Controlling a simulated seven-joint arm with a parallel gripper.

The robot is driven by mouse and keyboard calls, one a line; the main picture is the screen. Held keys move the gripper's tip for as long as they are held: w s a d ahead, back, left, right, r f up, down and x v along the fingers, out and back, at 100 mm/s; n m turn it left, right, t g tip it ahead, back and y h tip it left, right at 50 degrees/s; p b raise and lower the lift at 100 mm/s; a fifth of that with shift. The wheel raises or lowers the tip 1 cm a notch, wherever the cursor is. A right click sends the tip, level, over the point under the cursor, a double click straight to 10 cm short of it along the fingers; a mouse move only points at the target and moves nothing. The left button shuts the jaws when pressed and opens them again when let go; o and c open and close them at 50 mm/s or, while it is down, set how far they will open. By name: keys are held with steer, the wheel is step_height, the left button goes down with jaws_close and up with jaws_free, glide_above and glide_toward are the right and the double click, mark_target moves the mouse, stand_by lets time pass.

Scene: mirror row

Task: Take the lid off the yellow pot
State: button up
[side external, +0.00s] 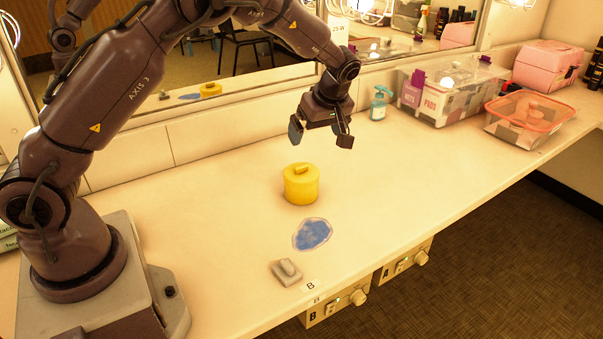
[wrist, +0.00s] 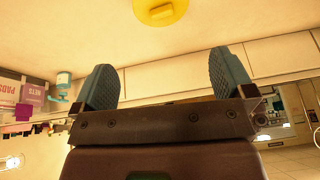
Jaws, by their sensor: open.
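The yellow pot (side external: 301,189) stands upright on the counter in the side external view. Its yellow lid (side external: 301,169), with a bar-shaped handle, sits on top of it. In the wrist view the lid (wrist: 161,10) shows at the top edge, partly cut off, and the pot's body is hidden or out of frame. My gripper (side external: 320,141) is open and empty, above the pot and apart from it, a little to its upper right in the side external view. In the wrist view its two fingers (wrist: 161,85) stand wide apart with nothing between them.
A blue patch (side external: 313,234) and a small grey block (side external: 287,271) lie in front of the pot. A teal pump bottle (side external: 379,103), a clear bin (side external: 450,92) and a pink-rimmed tub (side external: 530,117) stand at the right. Mirrors line the back wall.

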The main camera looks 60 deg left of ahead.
mark_target(302, 167)
steer(key=shift+n, duration=0.8)
steer(key=x, duration=1.3)
steer(key=shift+s+d, duration=0.15)
steer(key=shift+s, duration=0.1)
steer(key=shift+c, duration=0.5)
steer(key=c, duration=0.4)
